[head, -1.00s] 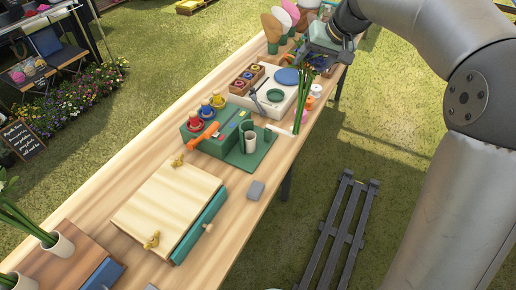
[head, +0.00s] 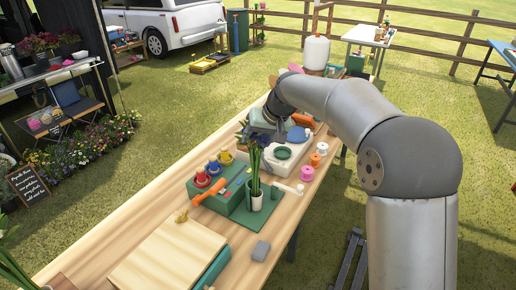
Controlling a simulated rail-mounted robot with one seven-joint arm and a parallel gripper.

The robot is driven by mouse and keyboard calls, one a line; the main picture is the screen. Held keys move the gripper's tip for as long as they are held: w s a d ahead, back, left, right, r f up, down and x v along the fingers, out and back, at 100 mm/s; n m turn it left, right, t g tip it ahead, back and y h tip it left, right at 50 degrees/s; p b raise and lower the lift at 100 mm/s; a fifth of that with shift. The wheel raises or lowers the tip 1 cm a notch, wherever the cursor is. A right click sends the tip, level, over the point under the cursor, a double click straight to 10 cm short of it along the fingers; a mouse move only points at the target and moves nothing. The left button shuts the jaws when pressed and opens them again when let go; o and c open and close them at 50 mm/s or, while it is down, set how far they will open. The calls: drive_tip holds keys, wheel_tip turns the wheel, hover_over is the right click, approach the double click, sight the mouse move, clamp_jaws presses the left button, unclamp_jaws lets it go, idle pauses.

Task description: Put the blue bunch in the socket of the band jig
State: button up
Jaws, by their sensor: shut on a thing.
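My gripper (head: 257,141) is shut on the blue bunch, above the band jig. The bunch's long green stems (head: 256,172) hang nearly upright below it; some dark blue blooms (head: 241,136) show beside the gripper, and the rest are hidden by my arm. The band jig (head: 228,196) is a green block with red, blue and yellow spools on top and an orange handle. Its socket (head: 257,204), a pale cup, stands on the jig's green plate. The lower stems line up with the cup and meet its rim in the head view; how deep they sit inside, I cannot tell.
A white stand with a green dish (head: 282,153) is behind the jig. Pink (head: 307,174) and orange (head: 315,160) spools stand to its right. A grey block (head: 261,250) and a wooden board (head: 168,260) lie nearer. The table's left strip is clear.

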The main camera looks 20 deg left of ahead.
sight(258, 160)
drive_tip(key=shift+f, duration=1.6)
drive_tip(key=o, duration=1.3)
drive_tip(key=shift+r, duration=0.25)
drive_tip(key=b+v, duration=0.1)
drive_tip(key=v, duration=1.1)
drive_tip(key=shift+d+f, duration=0.1)
